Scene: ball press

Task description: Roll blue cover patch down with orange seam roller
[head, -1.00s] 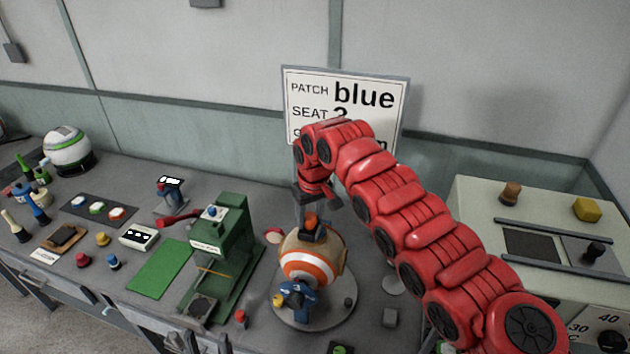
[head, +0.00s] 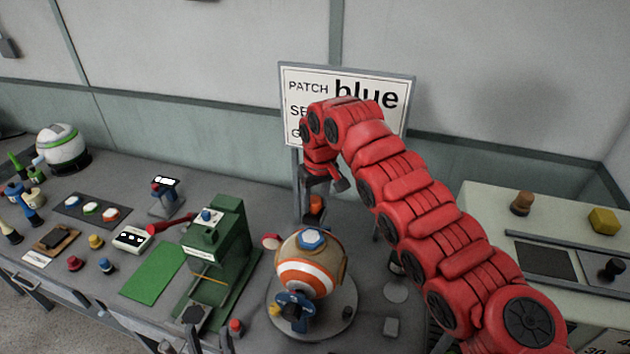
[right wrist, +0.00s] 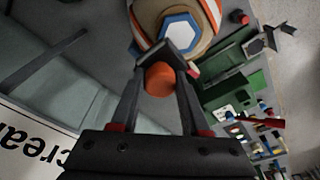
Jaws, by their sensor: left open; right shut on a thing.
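My right gripper (head: 317,192) is shut on the orange seam roller (head: 316,205), whose orange end (right wrist: 160,79) shows between the fingers in the right wrist view. The roller is apart from the patch, above and behind it in the head view.
The ball sits on a round grey base (head: 340,318) with a blue clamp (head: 294,310) at its front. A green press (head: 215,250) stands close left. A sign (head: 350,85) stands behind, and a pale cabinet (head: 490,205) stands right.

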